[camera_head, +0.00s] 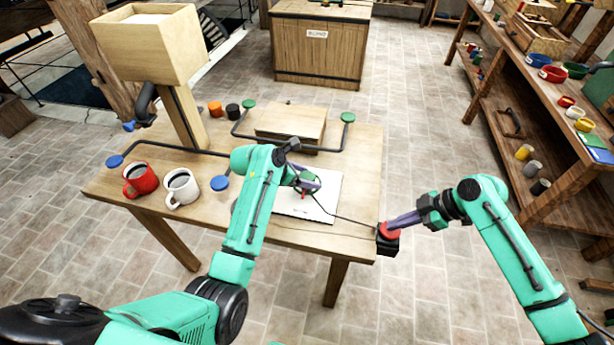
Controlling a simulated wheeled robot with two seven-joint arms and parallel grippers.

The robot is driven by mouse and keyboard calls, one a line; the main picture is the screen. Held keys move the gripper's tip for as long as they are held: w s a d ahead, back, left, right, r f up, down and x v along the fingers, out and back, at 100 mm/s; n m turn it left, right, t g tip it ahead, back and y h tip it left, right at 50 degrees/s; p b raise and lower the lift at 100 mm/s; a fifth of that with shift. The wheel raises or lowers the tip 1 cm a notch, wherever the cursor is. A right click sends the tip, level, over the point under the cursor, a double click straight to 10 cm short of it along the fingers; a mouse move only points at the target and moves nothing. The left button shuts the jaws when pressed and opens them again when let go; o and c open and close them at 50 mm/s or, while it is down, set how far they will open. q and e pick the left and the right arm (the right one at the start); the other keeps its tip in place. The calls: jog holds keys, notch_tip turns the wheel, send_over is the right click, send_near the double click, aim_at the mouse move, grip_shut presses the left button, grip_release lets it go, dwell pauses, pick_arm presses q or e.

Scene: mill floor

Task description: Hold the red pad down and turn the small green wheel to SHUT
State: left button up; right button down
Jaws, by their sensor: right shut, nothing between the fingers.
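The red pad (389,230) sits on a black block at the front right corner of the table. My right gripper (389,226) is shut and empty, its fingertips at the top of the pad and seeming to touch it. My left gripper (312,184) is over a white panel (322,207) on the table. A small green wheel (314,186) shows in part at its fingertips, with a red mark just below. The fingers and wrist hide much of the wheel, so I cannot tell whether they grip it. Any SHUT lettering is too small to read.
A red mug (140,180) and a white mug (181,188) stand at the left. Dark pipes with green knobs (347,117) and blue discs (220,183) run around a wooden block (291,123). A wooden hopper (152,45) rises at the back left. A thin cable runs toward the pad.

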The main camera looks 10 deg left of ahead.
pick_arm(q)
jog(key=c, duration=1)
jog(key=shift+m, duration=0.4)
jog(key=m+g+h, duration=0.1)
jog(key=m+g, duration=0.1)
jog(key=m, duration=0.1)
jog(key=shift+m+g+h, duration=0.3)
jog(key=shift+g+h, duration=0.1)
jog(key=shift+m+g+h, duration=0.4)
jog(key=shift+m+g, duration=1.3)
jog(key=shift+m, duration=0.5)
